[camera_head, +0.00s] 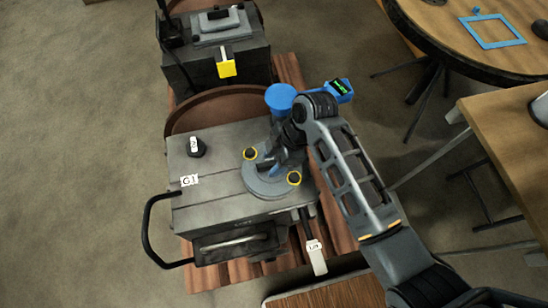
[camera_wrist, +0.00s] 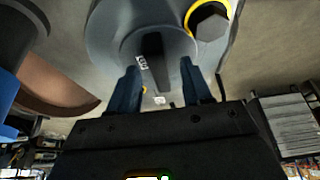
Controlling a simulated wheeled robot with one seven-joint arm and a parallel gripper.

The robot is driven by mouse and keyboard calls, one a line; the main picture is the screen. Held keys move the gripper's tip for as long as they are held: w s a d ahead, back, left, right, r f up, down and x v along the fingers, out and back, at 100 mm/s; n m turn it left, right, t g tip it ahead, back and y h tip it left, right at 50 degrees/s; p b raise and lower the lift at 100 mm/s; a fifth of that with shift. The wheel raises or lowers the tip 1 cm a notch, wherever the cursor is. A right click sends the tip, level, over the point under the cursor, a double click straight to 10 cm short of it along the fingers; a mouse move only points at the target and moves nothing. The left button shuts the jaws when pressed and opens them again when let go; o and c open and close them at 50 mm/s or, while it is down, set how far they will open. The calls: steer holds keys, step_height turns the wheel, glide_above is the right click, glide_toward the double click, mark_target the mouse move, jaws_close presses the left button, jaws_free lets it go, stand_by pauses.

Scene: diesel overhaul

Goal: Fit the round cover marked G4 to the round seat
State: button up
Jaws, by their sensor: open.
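A grey round cover (camera_head: 262,187) lies on top of the near grey engine block, with yellow-ringed bolts beside its rim. In the wrist view the cover (camera_wrist: 115,35) shows a dark upright grip and a small white label, too small to read surely. The round seat is not visible apart from the cover; I cannot tell if the cover is fully down. My gripper (camera_head: 270,166) is over the cover. In the wrist view my gripper (camera_wrist: 160,88) is open, its two fingers apart on either side of the grip.
The engine block (camera_head: 225,210) stands on a reddish slatted pallet and carries a G1 label (camera_head: 189,180), a black knob (camera_head: 197,150) and a tagged lever (camera_head: 315,255). A blue cylinder (camera_head: 281,97) is just behind my gripper. Another block (camera_head: 205,68) stands behind; tables are at right.

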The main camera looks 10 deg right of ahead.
steer(key=shift+v, duration=3.9)
